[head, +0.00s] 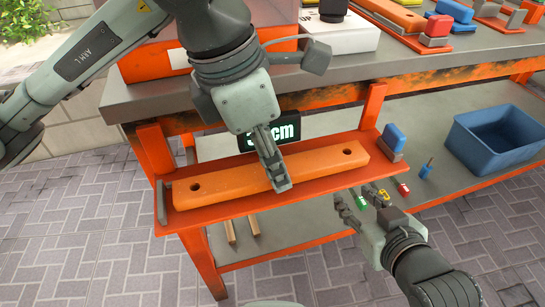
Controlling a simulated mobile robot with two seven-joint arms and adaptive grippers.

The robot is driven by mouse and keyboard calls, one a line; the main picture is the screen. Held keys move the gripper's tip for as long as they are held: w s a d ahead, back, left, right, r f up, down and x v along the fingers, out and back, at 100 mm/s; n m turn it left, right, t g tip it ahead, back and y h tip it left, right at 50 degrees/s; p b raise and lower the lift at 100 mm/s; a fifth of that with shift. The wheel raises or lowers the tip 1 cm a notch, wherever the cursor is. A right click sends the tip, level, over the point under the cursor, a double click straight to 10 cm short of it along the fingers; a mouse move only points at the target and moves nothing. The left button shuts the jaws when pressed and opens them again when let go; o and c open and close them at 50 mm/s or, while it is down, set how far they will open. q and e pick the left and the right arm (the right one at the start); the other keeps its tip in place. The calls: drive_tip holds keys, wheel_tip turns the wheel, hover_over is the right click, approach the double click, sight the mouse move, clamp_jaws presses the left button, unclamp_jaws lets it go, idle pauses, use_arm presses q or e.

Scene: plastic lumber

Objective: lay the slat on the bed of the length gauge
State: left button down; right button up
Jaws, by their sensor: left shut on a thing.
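The orange slat (220,182), a bar with a dark hole near each end, lies lengthwise over the orange bed of the length gauge (200,220). A grey end stop (163,200) is at the bed's left end, and a blue block (393,138) is at its right end, with a small gap to the slat. I cannot tell whether the slat fully touches the bed. My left gripper (281,182) comes from above and is shut on the slat near its middle, hiding part of it. My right gripper (354,197) is open and empty in front of the bed's right part.
A dark sign (287,131) reading "cm", its number partly hidden, stands behind the bed. A blue bin (500,140) and small coloured items sit on the lower shelf. A white box (340,36) and more coloured pieces lie on the grey tabletop.

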use_arm(q)
drive_tip(key=shift+f+b, duration=0.3)
drive_tip(key=shift+f, duration=0.05)
drive_tip(key=c, duration=1)
unclamp_jaws()
drive_tip(key=shift+r, duration=0.1)
drive_tip(key=v, duration=1.2)
drive_tip(key=shift+a, duration=0.1)
